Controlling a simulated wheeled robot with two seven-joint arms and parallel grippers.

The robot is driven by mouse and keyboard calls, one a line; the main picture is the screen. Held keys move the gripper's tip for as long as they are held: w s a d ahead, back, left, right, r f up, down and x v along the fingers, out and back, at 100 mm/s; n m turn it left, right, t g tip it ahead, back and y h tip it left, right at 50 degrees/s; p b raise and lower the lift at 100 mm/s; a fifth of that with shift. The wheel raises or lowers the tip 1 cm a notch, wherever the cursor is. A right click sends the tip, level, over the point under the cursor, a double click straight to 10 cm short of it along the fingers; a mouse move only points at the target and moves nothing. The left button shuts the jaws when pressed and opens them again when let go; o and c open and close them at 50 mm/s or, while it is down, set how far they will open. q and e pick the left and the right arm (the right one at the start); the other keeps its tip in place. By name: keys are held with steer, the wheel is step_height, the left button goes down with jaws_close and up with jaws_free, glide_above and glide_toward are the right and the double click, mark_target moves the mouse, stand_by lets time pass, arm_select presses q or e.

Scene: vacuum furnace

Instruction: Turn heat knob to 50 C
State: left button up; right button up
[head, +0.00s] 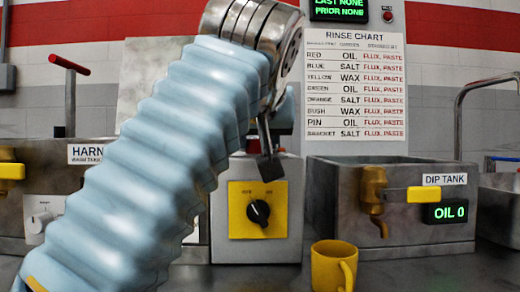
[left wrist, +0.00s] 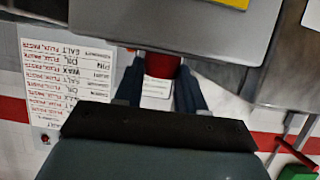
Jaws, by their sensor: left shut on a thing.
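A black knob (head: 258,212) sits on a yellow plate (head: 240,222) on the front of a grey box (head: 232,250); its markings are too small to read. A white dial knob (head: 40,221) is on a white panel at the left, under a sign partly hidden by my arm. I cannot tell which is the heat knob. My left gripper (head: 268,165) points down above and behind the black knob, apart from it. In the left wrist view its fingers (left wrist: 161,72) are shut on a red cylinder (left wrist: 162,64) beside the grey box. My right gripper is not in view.
A yellow mug (head: 334,266) stands in front of the grey box, to the right. A dip tank (head: 335,205) with a brass tap (head: 373,190) and a display reading OIL 0 is at the right. A rinse chart (head: 354,85) hangs on the wall. My left arm covers much of the left side.

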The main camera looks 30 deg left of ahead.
arm_select(q)
steer(key=shift+m+h, duration=0.4)
steer(key=shift+h, duration=0.1)
steer(key=o, duration=1)
steer(key=shift+o, duration=0.2)
steer(key=p+v, duration=0.2)
steer(key=v, duration=1.1)
steer(key=shift+s+d, duration=0.2)
steer(key=shift+s, duration=0.25)
steer(key=shift+f, duration=0.1)
